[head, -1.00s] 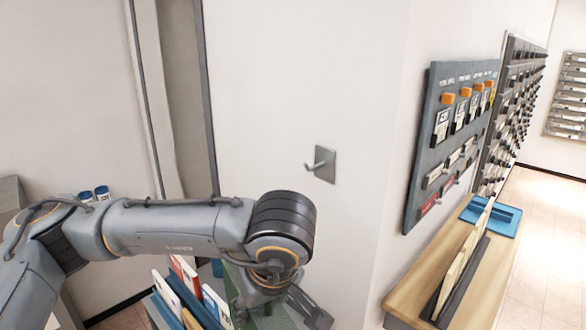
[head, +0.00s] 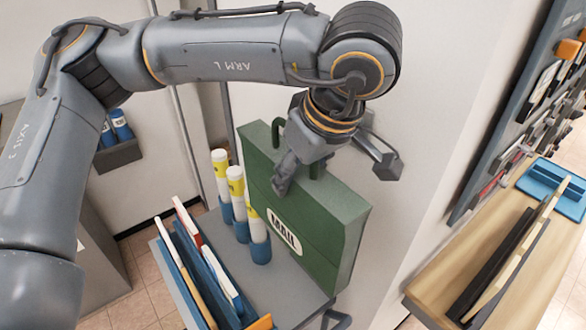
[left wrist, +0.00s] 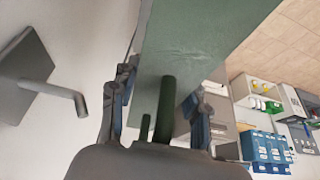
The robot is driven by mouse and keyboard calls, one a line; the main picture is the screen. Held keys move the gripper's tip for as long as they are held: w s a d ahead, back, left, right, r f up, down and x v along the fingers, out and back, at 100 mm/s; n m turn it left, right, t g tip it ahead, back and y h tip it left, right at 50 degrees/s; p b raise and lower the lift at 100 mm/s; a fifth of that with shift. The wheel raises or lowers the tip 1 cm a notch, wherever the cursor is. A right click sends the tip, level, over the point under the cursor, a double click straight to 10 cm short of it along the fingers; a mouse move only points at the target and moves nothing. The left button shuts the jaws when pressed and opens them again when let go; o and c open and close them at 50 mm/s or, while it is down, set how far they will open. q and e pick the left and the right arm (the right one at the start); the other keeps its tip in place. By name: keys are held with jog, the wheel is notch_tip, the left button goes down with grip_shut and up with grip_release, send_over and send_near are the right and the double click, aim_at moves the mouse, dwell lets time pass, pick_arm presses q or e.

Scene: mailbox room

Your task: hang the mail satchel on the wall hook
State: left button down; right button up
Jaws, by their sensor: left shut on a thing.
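The green mail satchel (head: 335,232) with a white MAIL label is upright beside the cart's tubes in the head view. My left gripper (head: 298,172) is over its top edge, shut on its handle. In the left wrist view, the satchel (left wrist: 195,35) fills the upper middle, and its dark green handle (left wrist: 166,105) lies between my left gripper's fingers (left wrist: 160,105). The wall hook (left wrist: 62,92), a grey peg on a square plate, is at the left there, apart from the satchel. Whether the satchel's base touches the cart is unclear.
The grey cart (head: 285,300) holds several upright folders (head: 190,265) and yellow-white-blue tubes (head: 240,205). A wooden counter (head: 430,290) with a blue tray (head: 555,185) stands at the right. A small wall shelf (head: 118,155) is at the left.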

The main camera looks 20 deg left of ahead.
pick_arm(q)
jog(key=shift+w+d, duration=0.25)
jog(key=shift+w, duration=0.2)
jog(key=shift+w+d, duration=0.2)
jog(key=shift+w, duration=0.25)
jog(key=shift+w+d+p, duration=0.1)
jog(key=shift+w+p, duration=0.05)
jog(key=shift+p, duration=0.2)
jog(key=w+d+f, duration=0.2)
jog(key=w+d, duration=0.1)
jog(key=w, duration=0.2)
jog(key=shift+d+f, duration=0.15)
jog(key=shift+f, duration=0.2)
pick_arm(e)
jog(key=shift+w+a+r, duration=0.1)
jog(key=shift+w+r, duration=0.15)
jog(key=shift+w, duration=0.25)
jog(key=shift+w+r, duration=0.2)
jog(key=shift+w, duration=0.25)
